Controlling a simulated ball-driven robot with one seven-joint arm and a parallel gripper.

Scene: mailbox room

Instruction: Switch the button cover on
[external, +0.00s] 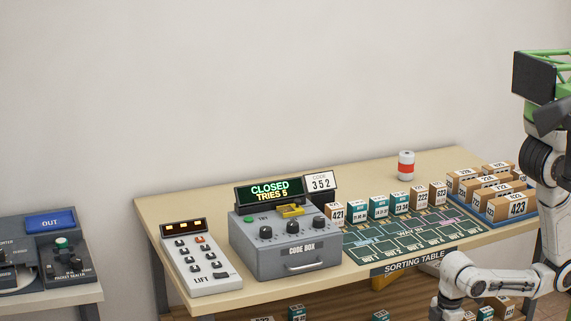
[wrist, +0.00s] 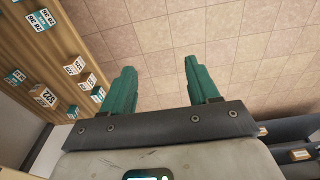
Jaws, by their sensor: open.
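A yellow flap-like piece (external: 291,211), possibly the button cover, is on top of the grey code box (external: 300,262), right of a green button (external: 249,219). Whether it is up or down is too small to tell. The box display (external: 269,190) reads CLOSED, TRIES 5. My gripper (wrist: 160,66) shows in the wrist view with two teal fingers apart and nothing between them. It points at the tiled floor, away from the code box. In the external view my arm bends down at the table's front edge, and the fingers are not visible there.
A lift keypad (external: 202,258) stands left of the code box. Numbered boxes and a sorting mat (external: 415,238) lie to its right, with a tray of parcels (external: 465,204) and a red-white can (external: 405,165). A separate console (external: 45,262) stands far left.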

